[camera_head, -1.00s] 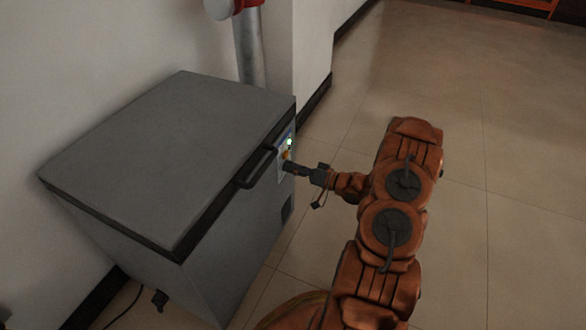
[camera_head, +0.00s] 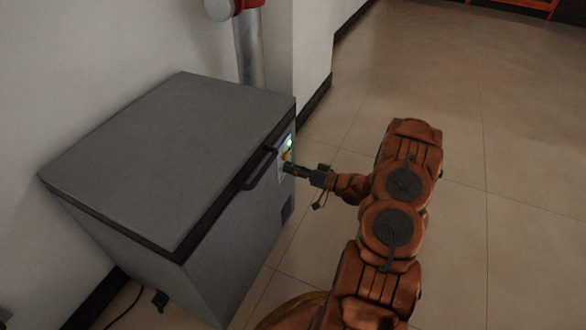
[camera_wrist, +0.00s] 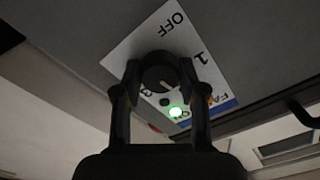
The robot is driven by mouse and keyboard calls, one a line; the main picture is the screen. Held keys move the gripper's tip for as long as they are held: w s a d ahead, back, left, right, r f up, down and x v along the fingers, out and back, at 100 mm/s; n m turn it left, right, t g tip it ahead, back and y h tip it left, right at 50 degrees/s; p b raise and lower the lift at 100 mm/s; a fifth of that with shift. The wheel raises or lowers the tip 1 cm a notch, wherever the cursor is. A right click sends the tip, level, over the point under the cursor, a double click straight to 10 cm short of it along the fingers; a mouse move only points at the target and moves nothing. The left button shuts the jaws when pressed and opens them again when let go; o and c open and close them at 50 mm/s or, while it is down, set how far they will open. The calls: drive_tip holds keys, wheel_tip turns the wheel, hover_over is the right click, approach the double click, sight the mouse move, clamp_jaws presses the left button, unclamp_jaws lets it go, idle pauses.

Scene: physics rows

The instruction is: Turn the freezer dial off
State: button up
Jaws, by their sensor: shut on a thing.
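The dark round freezer dial (camera_wrist: 158,72) is in the wrist view, on a white label panel (camera_wrist: 136,52) printed with OFF, 1 and 3. A short pale mark shows on the dial's face, on the side away from OFF; its exact setting is hard to read. My gripper (camera_wrist: 160,76) has one finger on each side of the dial and is shut on it. In the head view my gripper (camera_head: 288,169) reaches the front of the grey chest freezer (camera_head: 150,150) and hides the dial. A green light (camera_wrist: 176,112) glows beside the dial.
The freezer's lid is closed, and its dark handle (camera_head: 258,167) sticks out just left of my gripper. A metal pipe (camera_head: 249,50) stands behind the freezer at the wall. The tiled floor (camera_head: 500,220) to the right is clear.

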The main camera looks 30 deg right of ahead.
drive_tip(key=n+b, duration=1)
drive_tip(key=n, duration=1.3)
drive_tip(key=shift+f, duration=0.1)
drive_tip(key=shift+a, duration=0.1)
idle(0.5)
drive_tip(key=o, duration=1.1)
drive_tip(key=shift+o, duration=0.2)
